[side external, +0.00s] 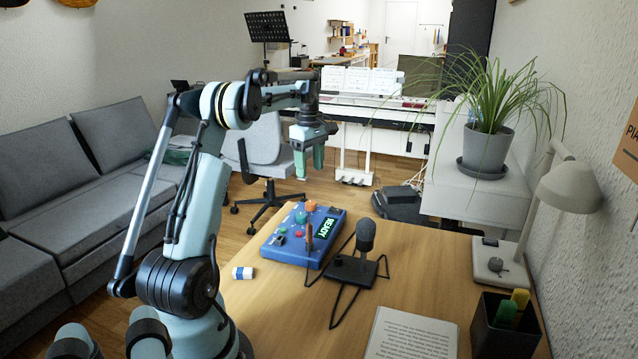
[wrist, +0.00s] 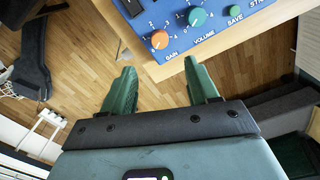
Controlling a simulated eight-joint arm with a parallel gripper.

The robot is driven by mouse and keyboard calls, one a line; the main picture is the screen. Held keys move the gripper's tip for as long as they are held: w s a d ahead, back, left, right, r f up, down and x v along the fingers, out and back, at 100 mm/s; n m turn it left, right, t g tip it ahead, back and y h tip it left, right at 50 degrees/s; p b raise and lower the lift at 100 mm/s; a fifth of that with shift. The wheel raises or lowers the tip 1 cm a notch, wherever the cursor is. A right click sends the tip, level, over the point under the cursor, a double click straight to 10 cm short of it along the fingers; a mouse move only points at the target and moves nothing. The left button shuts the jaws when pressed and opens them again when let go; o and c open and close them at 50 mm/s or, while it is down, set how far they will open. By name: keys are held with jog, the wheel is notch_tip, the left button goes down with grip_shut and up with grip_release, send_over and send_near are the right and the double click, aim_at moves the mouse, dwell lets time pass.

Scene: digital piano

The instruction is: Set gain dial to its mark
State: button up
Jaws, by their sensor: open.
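The blue control box (side external: 285,250) sits on the wooden desk. Its orange gain dial (wrist: 160,39) has the label GAIN below it and small numbers around it. It also shows at the box's far edge in the side external view (side external: 311,206). Which number the dial points to is too small to tell. My gripper (wrist: 160,67) is open and empty, with its green fingers apart. In the wrist view the gain dial lies just beyond the fingertips, not between them. In the side external view my gripper (side external: 309,175) hangs above the box's far side, clear of it.
A teal volume dial (wrist: 197,16) and a green save button (wrist: 236,10) lie beside the gain dial. A microphone (side external: 365,236) on a stand is right of the box. A small blue-and-white item (side external: 242,273) lies left.

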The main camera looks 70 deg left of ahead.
aim_at(311, 202)
notch_tip(311, 202, down, 11)
jog(key=shift+r, duration=0.2)
dwell(0.3)
jog(key=c, duration=1)
jog(key=shift+c, duration=0.2)
